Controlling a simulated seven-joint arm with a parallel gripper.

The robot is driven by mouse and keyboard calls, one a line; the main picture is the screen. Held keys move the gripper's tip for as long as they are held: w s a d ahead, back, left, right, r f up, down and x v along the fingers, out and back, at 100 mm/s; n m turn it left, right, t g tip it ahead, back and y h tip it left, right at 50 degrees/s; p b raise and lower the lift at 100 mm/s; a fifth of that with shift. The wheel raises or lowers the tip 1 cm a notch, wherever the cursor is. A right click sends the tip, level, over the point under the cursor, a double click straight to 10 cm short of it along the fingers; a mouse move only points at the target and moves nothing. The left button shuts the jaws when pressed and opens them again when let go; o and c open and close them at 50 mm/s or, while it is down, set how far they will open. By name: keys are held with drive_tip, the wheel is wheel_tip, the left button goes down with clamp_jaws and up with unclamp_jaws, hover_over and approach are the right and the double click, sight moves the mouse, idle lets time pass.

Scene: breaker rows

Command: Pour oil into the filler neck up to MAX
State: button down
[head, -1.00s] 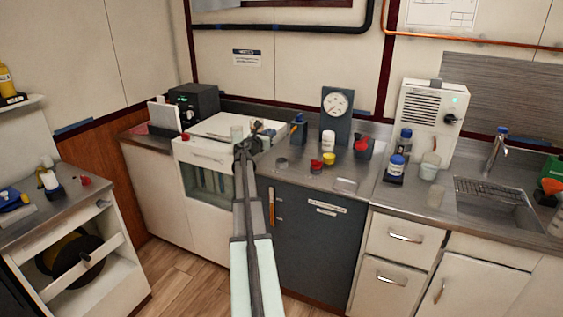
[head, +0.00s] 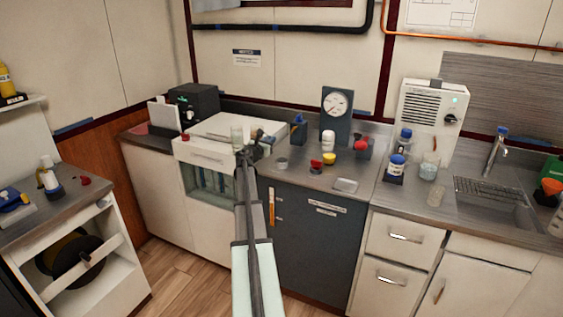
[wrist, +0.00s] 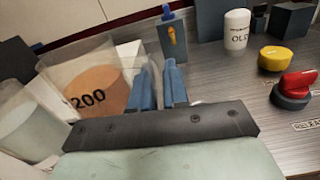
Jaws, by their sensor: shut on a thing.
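A clear container (wrist: 95,88) marked 200 holds amber liquid and is tilted, just left of my fingers in the wrist view. In the head view, a pale container (head: 237,136) shows beside my gripper (head: 249,151), above the white unit's top. A second clear container (wrist: 28,125) with pale liquid is at the wrist view's left edge. I cannot pick out the filler neck or a MAX mark.
A white bottle (wrist: 236,30), a yellow cap (wrist: 275,58) and a red knob (wrist: 297,86) stand to the right of my fingers. A blue block (wrist: 172,38) stands behind them. A gauge (head: 336,108) and a sink (head: 490,205) are farther right.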

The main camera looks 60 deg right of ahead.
drive_tip(key=f+m, duration=0.1)
drive_tip(key=s+f+m+y, duration=0.1)
drive_tip(key=s+f+m, duration=0.1)
drive_tip(key=f+m, duration=0.1)
drive_tip(key=shift+d+t, duration=0.25)
drive_tip(key=shift+t, duration=0.05)
drive_tip(key=shift+f+m+y, duration=0.2)
drive_tip(key=shift+m+y, duration=0.1)
drive_tip(key=shift+s+d+f+m+t, duration=0.1)
drive_tip(key=shift+s+f+m+t, duration=0.15)
drive_tip(key=shift+m, duration=0.25)
idle(1.1)
drive_tip(key=shift+w+f+m+t+y+p, duration=0.2)
drive_tip(key=shift+f+m+t+y+p, duration=0.1)
drive_tip(key=shift+f+m+t, duration=0.25)
idle(1.4)
drive_tip(key=shift+w+a+r+m, duration=0.2)
drive_tip(key=shift+w+r+m, duration=0.25)
drive_tip(key=shift+m, duration=0.2)
idle(1.5)
drive_tip(key=shift+w+f+m+t, duration=0.2)
drive_tip(key=shift+m+t, duration=0.2)
idle(0.9)
